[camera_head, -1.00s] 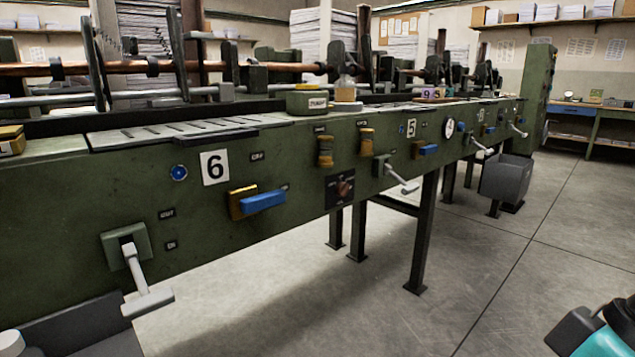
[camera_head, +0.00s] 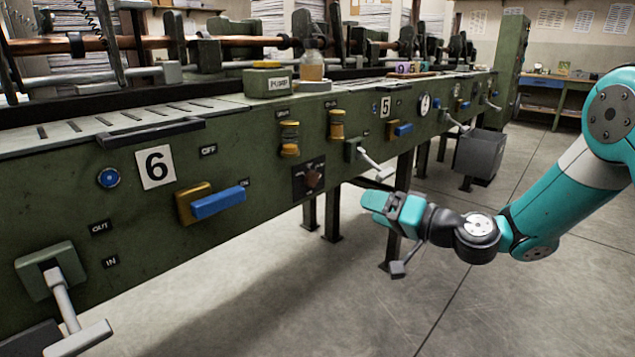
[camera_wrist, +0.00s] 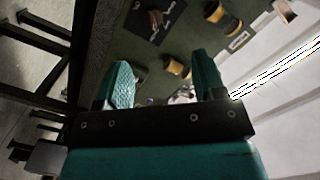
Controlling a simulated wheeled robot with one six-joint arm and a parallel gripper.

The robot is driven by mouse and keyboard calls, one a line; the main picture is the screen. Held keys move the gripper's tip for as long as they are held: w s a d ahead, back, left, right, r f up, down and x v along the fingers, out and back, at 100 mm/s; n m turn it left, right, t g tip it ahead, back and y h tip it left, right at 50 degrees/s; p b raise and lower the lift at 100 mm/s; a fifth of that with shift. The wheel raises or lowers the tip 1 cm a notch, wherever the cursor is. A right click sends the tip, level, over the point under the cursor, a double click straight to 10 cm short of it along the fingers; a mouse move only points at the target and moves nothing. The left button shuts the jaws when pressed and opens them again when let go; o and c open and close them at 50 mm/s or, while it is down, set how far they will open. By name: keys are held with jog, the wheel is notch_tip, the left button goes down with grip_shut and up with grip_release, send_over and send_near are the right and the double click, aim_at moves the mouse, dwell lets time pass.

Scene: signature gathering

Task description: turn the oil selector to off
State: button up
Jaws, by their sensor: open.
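A dark rotary selector with a brown-red knob (camera_head: 313,178) sits on a black plate (camera_head: 299,186) on the green machine front, right of panel 6. I take it for the oil selector; its markings are too small to read. My gripper (camera_head: 378,208) is open and empty, in the air in front of the machine, to the right of and slightly below the selector. In the wrist view the two teal fingers of my gripper (camera_wrist: 163,66) stand apart, and the knob (camera_wrist: 155,18) shows at the top, beyond the fingertips and not touched.
A blue-handled lever (camera_head: 218,203) lies left of the selector, and a grey crank lever (camera_head: 372,163) juts out to its right. Two amber sight glasses (camera_head: 290,139) (camera_head: 336,124) sit above it. The floor in front is open.

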jog(key=w, duration=0.1)
jog(key=m+t, duration=0.1)
send_near(316, 183)
jog(key=x, duration=0.9)
jog(key=shift+w+a, duration=0.1)
jog(key=shift+a, duration=0.15)
jog(key=shift+b, duration=0.3)
jog(key=c, duration=0.9)
